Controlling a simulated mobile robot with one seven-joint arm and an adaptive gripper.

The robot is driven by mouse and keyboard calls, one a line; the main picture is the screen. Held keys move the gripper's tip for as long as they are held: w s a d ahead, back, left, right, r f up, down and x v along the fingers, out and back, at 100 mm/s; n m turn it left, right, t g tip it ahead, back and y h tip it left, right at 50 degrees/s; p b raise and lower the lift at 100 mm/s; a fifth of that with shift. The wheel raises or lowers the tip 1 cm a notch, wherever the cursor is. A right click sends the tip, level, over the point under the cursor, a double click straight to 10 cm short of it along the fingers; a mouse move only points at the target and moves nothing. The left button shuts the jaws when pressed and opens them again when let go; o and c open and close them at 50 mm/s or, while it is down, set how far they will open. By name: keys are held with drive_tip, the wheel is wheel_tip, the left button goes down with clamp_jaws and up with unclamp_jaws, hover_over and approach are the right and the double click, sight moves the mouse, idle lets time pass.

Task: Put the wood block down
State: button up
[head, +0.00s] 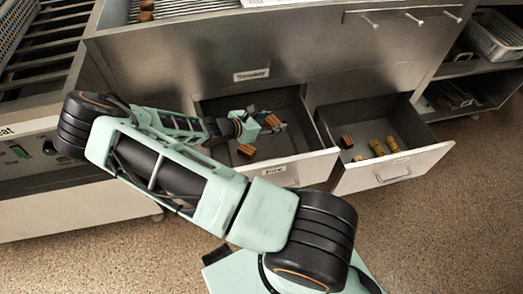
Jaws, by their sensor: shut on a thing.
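My gripper (275,126) is over the open left drawer (312,160), small in the head view. It is shut on a brown wood block (272,120) with a lighter top. Whether the held block touches the drawer floor cannot be told. A second similar brown block (247,151) lies in the same drawer, nearer its front left, apart from the gripper. Part of the drawer's left side is hidden behind my arm.
A steel counter (220,55) stands behind. A wire basket (497,38) sits on the shelf at right. Speckled floor lies in front.

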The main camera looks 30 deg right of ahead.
sight(273, 142)
drive_tip(key=shift+w+d+r, duration=0.1)
drive_tip(key=shift+d, duration=0.3)
wheel_tip(273, 142, down, 10)
drive_tip(key=b, duration=0.3)
drive_tip(key=shift+r, duration=0.1)
drive_tip(key=o, duration=1.2)
drive_tip(key=shift+c, duration=0.2)
drive_tip(key=p+v, duration=0.1)
drive_tip(key=v, duration=0.6)
drive_tip(key=shift+a+r+p, duration=0.1)
drive_tip(key=shift+a+p, duration=0.15)
drive_tip(key=shift+p, duration=0.1)
drive_tip(key=shift+w, duration=0.1)
